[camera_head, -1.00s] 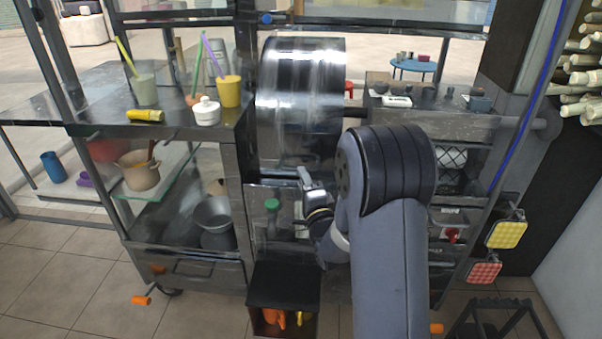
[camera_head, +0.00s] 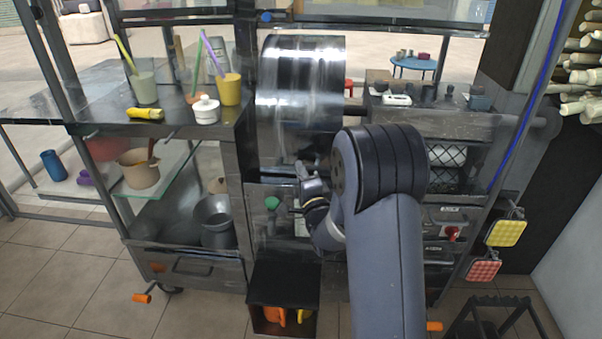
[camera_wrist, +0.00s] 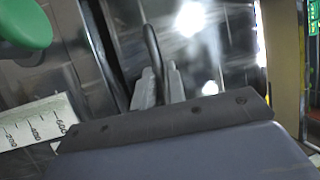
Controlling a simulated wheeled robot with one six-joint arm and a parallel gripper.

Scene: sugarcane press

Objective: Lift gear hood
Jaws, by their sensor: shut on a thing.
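The gear hood (camera_head: 300,85) is a shiny, curved metal cover in the middle of the machine in the head view. It fills the upper middle of the wrist view (camera_wrist: 225,65), with bright reflections. Its dark, curved handle (camera_wrist: 152,45) runs down between my two fingers. My gripper (camera_head: 303,172) is at the hood's lower front edge, and its light grey fingers also show in the wrist view (camera_wrist: 158,88). It is shut on the handle. My arm hides the hood's lower right part in the head view.
A shelf (camera_head: 100,120) with cups and a white jar stands left of the hood. A green knob (camera_wrist: 25,25) and a white measuring scale (camera_wrist: 45,125) are close by on the left. A counter (camera_head: 440,125) with small items is on the right.

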